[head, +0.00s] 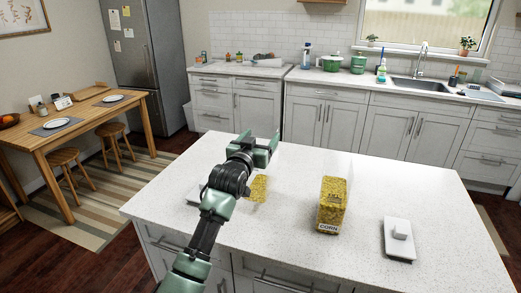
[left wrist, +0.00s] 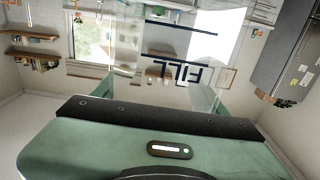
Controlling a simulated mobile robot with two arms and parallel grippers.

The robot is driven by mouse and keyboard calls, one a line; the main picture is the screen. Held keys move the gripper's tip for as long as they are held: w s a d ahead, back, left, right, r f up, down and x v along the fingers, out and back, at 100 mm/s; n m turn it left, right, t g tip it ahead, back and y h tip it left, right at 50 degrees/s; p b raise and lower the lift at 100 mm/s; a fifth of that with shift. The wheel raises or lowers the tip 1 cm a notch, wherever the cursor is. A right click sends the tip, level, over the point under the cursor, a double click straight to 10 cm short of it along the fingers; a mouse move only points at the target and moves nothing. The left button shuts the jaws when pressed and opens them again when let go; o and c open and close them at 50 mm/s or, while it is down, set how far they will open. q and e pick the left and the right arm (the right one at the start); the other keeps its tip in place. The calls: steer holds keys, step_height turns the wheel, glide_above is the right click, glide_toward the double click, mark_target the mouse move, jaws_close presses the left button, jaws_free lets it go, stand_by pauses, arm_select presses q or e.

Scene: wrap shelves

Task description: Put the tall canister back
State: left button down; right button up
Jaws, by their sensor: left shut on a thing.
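My left gripper (head: 262,145) is over the left part of the island. In the left wrist view it is shut on a clear canister (left wrist: 178,85) with dark lines and the word FILL, between its fingers. In the head view the clear walls barely show against the counter. A yellow patch (head: 259,188) shows below the gripper; I cannot tell if it lies inside the held canister. A tall canister of yellow kernels labelled CORN (head: 332,205) stands upright to the right, apart from the gripper. My right gripper is out of view.
A white flat device with a small block (head: 398,240) sits right of the corn canister on the island (head: 300,250). Another pale flat thing (head: 194,196) is partly behind my left arm. The back counter holds green pots and bottles. The island's far right is clear.

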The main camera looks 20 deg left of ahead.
arm_select(q)
steer(key=shift+f+p, duration=0.3)
steer(key=shift+f, duration=1.9)
steer(key=shift+c, duration=0.7)
jaws_free()
steer(key=shift+f, duration=0.2)
steer(key=shift+r, duration=0.1)
steer(key=s+b, duration=0.1)
steer(key=s, duration=1.1)
steer(key=shift+a+b, duration=0.2)
steer(key=shift+b, duration=0.2)
